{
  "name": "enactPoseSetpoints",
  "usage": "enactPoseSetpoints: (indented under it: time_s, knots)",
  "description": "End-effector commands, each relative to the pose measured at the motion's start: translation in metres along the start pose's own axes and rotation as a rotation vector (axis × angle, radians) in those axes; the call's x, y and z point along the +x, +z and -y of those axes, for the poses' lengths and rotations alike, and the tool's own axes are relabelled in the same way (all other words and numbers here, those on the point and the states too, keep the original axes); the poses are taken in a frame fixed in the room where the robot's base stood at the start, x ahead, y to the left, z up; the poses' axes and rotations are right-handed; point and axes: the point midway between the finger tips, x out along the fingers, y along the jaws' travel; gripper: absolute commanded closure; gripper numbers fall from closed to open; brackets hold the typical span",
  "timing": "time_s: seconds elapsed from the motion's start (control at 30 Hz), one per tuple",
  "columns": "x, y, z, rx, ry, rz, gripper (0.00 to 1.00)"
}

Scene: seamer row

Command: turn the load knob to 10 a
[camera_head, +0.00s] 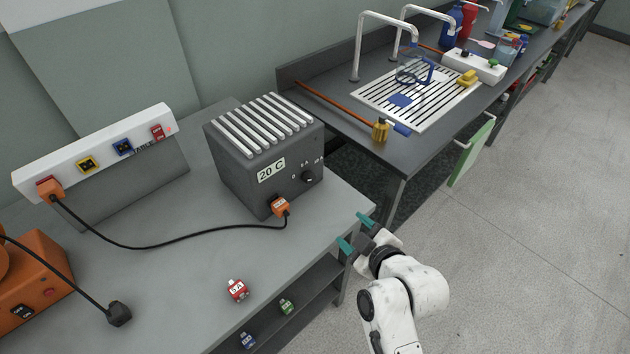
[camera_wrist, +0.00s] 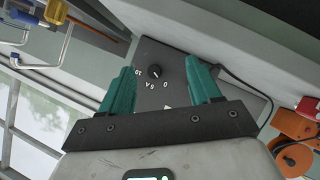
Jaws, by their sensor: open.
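The load knob (camera_head: 308,176) is a small black knob on the front of a dark grey box (camera_head: 234,161) with light bars on top and a "20 C" label. In the wrist view the knob (camera_wrist: 154,72) shows between my fingers, with "10", "5 A" and "0" printed around it. Its pointer direction is too small to tell. My gripper (camera_head: 356,232) has two teal fingers, open and empty, off the bench's edge in front of the box. In the wrist view my gripper (camera_wrist: 162,76) faces the knob panel, and I see no contact with the knob.
An orange plug (camera_head: 280,206) sits low on the box front, its black cable running to a white socket strip (camera_head: 97,152). A red "5 A" block (camera_head: 237,289) lies on the grey bench (camera_head: 180,270). A sink bench (camera_head: 425,138) stands behind right.

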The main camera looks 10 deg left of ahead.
Motion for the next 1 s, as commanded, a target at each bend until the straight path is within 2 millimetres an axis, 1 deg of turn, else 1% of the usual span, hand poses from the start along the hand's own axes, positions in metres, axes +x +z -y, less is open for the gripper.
enactPoseSetpoints:
  time_s: [0.03, 0.1, 0.2, 0.37, 0.47, 0.8, 1.0]
  knots:
    - [0.014, -0.021, -0.007, -0.063, 0.027, -0.057, 0.37]
    - [0.026, -0.042, -0.013, -0.130, 0.061, -0.114, 0.37]
    - [0.035, -0.059, -0.017, -0.185, 0.094, -0.158, 0.37]
    - [0.044, -0.066, -0.020, -0.205, 0.106, -0.174, 0.37]
    - [0.055, -0.068, -0.021, -0.205, 0.104, -0.172, 0.37]
    - [0.105, -0.077, -0.025, -0.203, 0.104, -0.172, 0.37]
    - [0.129, -0.080, -0.027, -0.203, 0.104, -0.170, 0.37]
